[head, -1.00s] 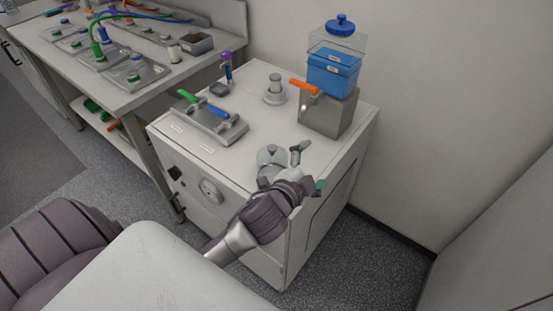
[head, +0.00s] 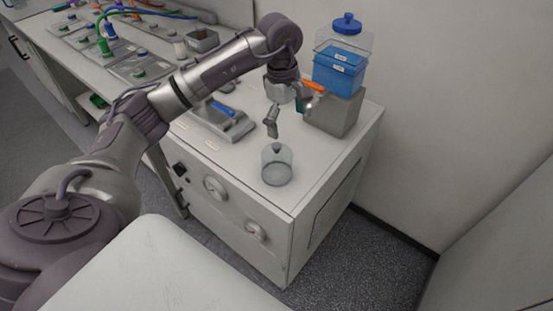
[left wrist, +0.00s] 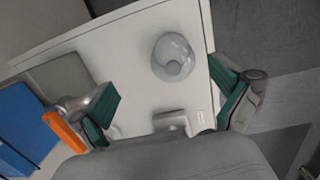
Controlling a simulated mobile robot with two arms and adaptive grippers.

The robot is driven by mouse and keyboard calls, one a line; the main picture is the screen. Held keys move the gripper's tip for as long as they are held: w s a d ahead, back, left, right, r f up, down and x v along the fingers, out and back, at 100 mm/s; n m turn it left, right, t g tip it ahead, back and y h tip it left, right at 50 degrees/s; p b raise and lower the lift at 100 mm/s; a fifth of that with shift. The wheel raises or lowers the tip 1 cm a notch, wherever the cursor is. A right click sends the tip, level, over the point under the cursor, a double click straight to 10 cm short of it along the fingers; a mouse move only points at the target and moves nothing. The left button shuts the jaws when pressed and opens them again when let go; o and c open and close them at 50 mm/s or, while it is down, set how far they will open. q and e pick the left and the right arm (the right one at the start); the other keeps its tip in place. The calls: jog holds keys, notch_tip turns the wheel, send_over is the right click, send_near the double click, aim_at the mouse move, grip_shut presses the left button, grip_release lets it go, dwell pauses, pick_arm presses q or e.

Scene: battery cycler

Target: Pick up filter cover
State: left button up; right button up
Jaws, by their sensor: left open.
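The filter cover looks like a clear, rounded dome with a small dark knob on top (head: 277,168). It stands upright on the front part of the white cabinet top (head: 240,158). In the left wrist view the cover (left wrist: 174,58) lies beyond the gripper, between the lines of the two fingers. My left gripper (head: 288,110) is open and empty, above the cabinet top and farther back than the cover, apart from it. Its green-padded fingers show in the left wrist view (left wrist: 168,98). My right gripper is not in view.
A grey metal box (head: 334,112) with an orange handle (head: 314,87) and a blue container (head: 339,70) on it stands close to my left gripper's right. A grey device with a blue handle (head: 222,121) is at the left. The cabinet front edge is near the cover.

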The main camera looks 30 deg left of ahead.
aim_at(277, 154)
pick_arm(q)
jog(key=shift+s+a+r+y, duration=0.1)
jog(key=shift+a+r+y, duration=0.15)
jog(key=shift+a, duration=0.35)
jog(key=shift+s+a+r+y, duration=0.15)
jog(key=shift+a+y, duration=0.1)
jog(key=shift+a, duration=0.35)
jog(key=shift+a+f, duration=0.2)
jog(key=shift+a, duration=0.05)
notch_tip(277, 154, down, 8)
jog(key=shift+r+p, duration=0.15)
jog(key=shift+p, duration=0.65)
jog(key=f+p, duration=0.1)
jog(key=f, duration=0.1)
jog(key=f+p, duration=0.1)
jog(key=f, duration=0.2)
jog(key=shift+s+d, duration=0.15)
jog(key=shift+d, duration=0.05)
jog(key=shift+f, duration=0.25)
jog(key=c, duration=0.8)
jog(key=shift+r, duration=0.1)
